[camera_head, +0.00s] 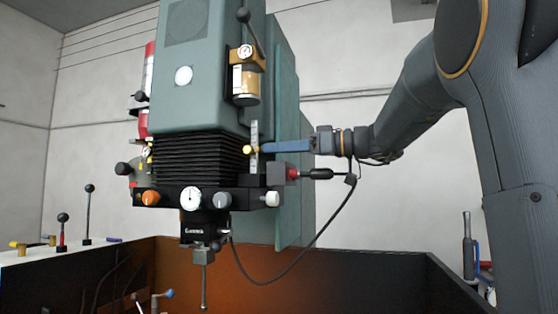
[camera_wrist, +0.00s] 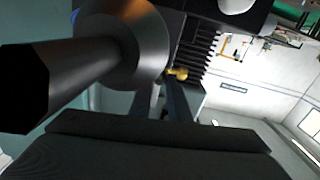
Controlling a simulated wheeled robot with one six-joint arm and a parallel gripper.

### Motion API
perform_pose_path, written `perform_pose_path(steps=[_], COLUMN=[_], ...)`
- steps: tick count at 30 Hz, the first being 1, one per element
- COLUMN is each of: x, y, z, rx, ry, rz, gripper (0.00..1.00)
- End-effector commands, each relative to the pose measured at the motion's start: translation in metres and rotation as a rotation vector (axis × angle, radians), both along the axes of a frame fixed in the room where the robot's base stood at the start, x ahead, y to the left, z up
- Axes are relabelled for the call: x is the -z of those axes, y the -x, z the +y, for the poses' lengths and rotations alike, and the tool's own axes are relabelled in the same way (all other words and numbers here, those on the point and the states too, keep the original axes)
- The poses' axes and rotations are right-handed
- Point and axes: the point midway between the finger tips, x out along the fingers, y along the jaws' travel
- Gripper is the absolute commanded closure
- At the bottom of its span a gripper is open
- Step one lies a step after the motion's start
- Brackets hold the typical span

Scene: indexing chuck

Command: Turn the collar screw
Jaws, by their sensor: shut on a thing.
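A small yellow-headed screw (camera_head: 248,150), which looks like the collar screw, sits beside a silver upright bar (camera_head: 254,135) on the right side of the grey-green machine head. My gripper (camera_head: 262,148) reaches in from the right with its blue fingers level and is shut at this screw. In the wrist view the yellow head (camera_wrist: 178,73) shows at the tips of my gripper (camera_wrist: 171,84). The exact contact between fingers and screw is too small to see.
Black bellows (camera_head: 197,158) lie left of the screw. A red-and-black cable plug (camera_head: 305,174) sits just below my gripper, its cable hanging down. A brass cylinder with a lever (camera_head: 246,75) is above. A large dark cylindrical part (camera_wrist: 110,50) fills the wrist view's upper left.

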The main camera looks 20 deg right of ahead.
Motion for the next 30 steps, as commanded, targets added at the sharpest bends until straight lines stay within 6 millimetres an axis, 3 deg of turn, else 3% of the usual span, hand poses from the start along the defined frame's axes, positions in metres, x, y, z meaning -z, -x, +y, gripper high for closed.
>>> perform_pose_path(steps=[18, 30], x=[-0.0004, -0.0017], y=[-0.0001, 0.0001], z=[0.0010, 0.0008], rx=[-0.005, -0.005], ry=[-0.267, -0.356], rz=[0.401, 0.534], gripper=[1.00, 1.00])
